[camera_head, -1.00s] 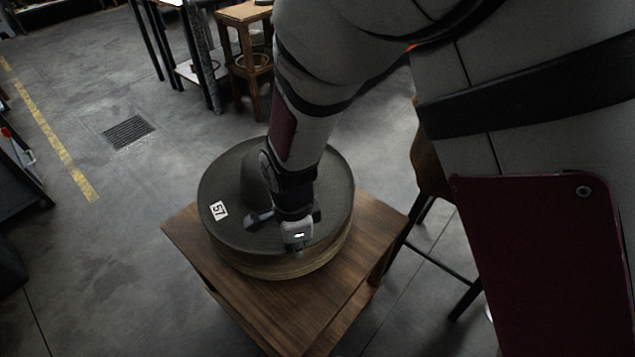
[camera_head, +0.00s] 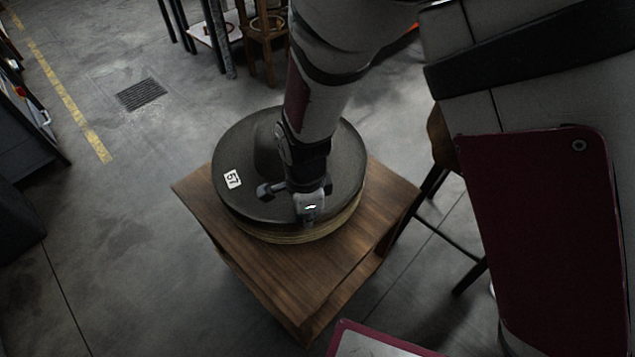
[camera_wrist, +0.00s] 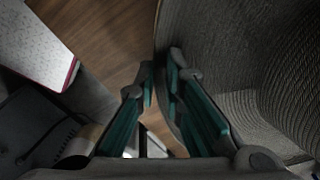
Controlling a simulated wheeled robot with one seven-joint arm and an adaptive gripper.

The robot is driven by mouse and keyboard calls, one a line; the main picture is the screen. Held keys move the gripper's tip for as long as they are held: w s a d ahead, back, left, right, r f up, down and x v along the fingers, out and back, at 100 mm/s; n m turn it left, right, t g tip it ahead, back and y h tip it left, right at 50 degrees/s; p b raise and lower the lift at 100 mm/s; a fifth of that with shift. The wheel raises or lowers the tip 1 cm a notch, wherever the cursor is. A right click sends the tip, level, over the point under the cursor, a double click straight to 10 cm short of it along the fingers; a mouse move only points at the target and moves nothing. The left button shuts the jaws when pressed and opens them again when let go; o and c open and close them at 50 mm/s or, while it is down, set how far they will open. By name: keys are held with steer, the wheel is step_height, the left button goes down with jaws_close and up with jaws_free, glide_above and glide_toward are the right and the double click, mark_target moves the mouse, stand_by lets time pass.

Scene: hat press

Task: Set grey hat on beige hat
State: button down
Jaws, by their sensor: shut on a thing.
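The grey hat (camera_head: 236,150) is dark and wide-brimmed, with a white tag marked 57 on its brim. It lies over the beige hat (camera_head: 290,237), whose edge shows beneath it at the front. I cannot tell whether the two touch. My gripper (camera_head: 310,210) is at the grey hat's near brim, in front of the crown. In the wrist view, the fingers of my gripper (camera_wrist: 165,90) are closed on the brim of the grey hat (camera_wrist: 250,60). My arm hides part of the crown.
Both hats are over a square wooden table (camera_head: 300,290) with bare wood at its front and right. A wooden stool (camera_head: 262,40) stands behind, and another dark-legged seat (camera_head: 437,150) is close on the right. Open concrete floor lies left.

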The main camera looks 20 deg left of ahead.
steer(key=shift+f, duration=0.4)
steer(key=c, duration=1.6)
jaws_free()
step_height(320, 180, up, 12)
steer(key=w+d+r+n+p, duration=0.2)
steer(key=d+r+n, duration=0.1)
steer(key=d+r, duration=0.75)
steer(key=s+d+r+n+t+y+p, duration=0.1)
steer(key=d+r+n+t+p, duration=0.1)
steer(key=d+r, duration=0.7)
steer(key=s+d+r+n+t+p, duration=0.1)
steer(key=s+d+r+n+p, duration=0.1)
steer(key=s+d, duration=0.4)
steer(key=s+d+r+n+t+h+p, duration=0.1)
steer(key=s+d+r+n, duration=0.3)
steer(key=d, duration=0.5)
steer(key=s+r+p, duration=0.1)
steer(key=s+r, duration=0.1)
steer(key=s, duration=0.1)
steer(key=shift+s+d+r+p, duration=0.3)
